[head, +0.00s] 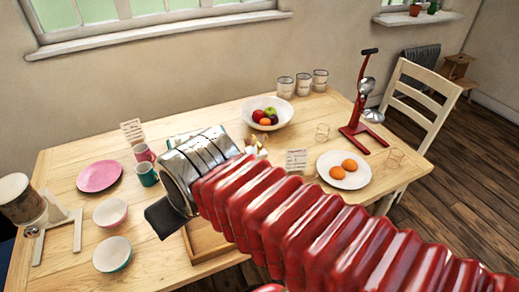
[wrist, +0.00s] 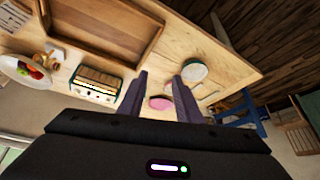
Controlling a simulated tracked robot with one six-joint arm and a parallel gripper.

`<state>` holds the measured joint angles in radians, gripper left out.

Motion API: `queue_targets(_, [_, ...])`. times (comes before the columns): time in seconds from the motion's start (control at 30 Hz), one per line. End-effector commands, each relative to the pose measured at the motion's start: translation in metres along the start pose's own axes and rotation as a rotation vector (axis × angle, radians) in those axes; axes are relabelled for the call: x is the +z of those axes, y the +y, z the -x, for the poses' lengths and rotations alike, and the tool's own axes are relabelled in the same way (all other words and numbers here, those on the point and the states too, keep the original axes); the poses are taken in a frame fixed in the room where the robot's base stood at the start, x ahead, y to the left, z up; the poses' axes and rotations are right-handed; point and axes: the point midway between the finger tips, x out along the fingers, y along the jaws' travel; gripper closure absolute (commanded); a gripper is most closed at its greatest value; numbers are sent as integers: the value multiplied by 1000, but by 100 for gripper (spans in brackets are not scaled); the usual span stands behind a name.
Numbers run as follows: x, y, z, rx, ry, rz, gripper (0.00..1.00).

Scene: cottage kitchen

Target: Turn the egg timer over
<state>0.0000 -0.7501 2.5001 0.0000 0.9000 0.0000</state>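I cannot pick out the egg timer with certainty. A small pale, yellowish object (head: 262,140) shows just behind my red arm in the head view, mostly hidden. A small pale object also stands beside the fruit bowl in the wrist view (wrist: 55,52); it is too small to tell its shape. My gripper (wrist: 160,76) is open and empty in the wrist view, its two dark fingers well apart above the table. In the head view only its dark end (head: 166,217) shows, over the front left of the table, apart from the pale object.
A wooden tray (wrist: 128,15) lies near my gripper. A pink plate (head: 99,176), bowls (head: 111,212), mugs (head: 147,174), the fruit bowl (head: 287,110), a plate of orange items (head: 331,184) and a red ladle stand (head: 352,131) occupy the table. My arm hides its middle.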

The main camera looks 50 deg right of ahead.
Motion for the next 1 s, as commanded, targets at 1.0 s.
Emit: queue_targets(1.0, [-79, 186, -119, 316, 235, -11, 62])
